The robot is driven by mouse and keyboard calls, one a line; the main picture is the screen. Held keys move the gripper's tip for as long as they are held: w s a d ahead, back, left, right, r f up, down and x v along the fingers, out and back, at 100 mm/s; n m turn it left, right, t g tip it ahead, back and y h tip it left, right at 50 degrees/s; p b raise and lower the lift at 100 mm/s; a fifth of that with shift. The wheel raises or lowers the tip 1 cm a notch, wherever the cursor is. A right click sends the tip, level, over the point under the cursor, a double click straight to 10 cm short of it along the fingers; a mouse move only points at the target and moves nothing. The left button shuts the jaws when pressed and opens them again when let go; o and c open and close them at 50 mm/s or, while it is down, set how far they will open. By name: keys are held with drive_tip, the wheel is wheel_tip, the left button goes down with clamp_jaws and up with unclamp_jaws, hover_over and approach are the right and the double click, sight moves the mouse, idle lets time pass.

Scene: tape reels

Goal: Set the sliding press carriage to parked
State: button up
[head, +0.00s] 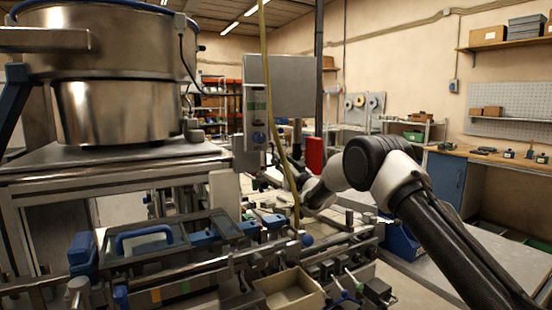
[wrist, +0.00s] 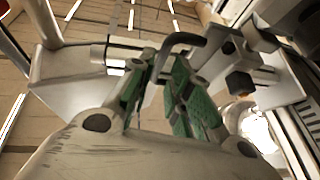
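In the wrist view my gripper (wrist: 164,60) has two green-padded fingers standing apart with a gap between them. A dark bent handle (wrist: 186,39) reaches into this gap from above and runs down close to the left finger. I cannot tell whether the fingers touch it. The handle sits by a pale metal bar and block assembly (wrist: 120,50), which may be part of the press carriage; its rail position is not clear. In the head view my arm reaches left over the machine bench, and the fingers are too small and cluttered to make out.
In the head view a large metal bowl (head: 120,112) stands on a platform at left. A blue-handled clear cover (head: 145,240), rails and an open tray (head: 290,290) fill the front. A yellow hose (head: 265,80) hangs before a grey panel (head: 290,85). A workbench (head: 490,158) stands at right.

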drive_tip(key=x, duration=0.2)
drive_tip(key=shift+w+a+r, duration=0.1)
drive_tip(key=shift+w+a, duration=0.1)
clamp_jaws()
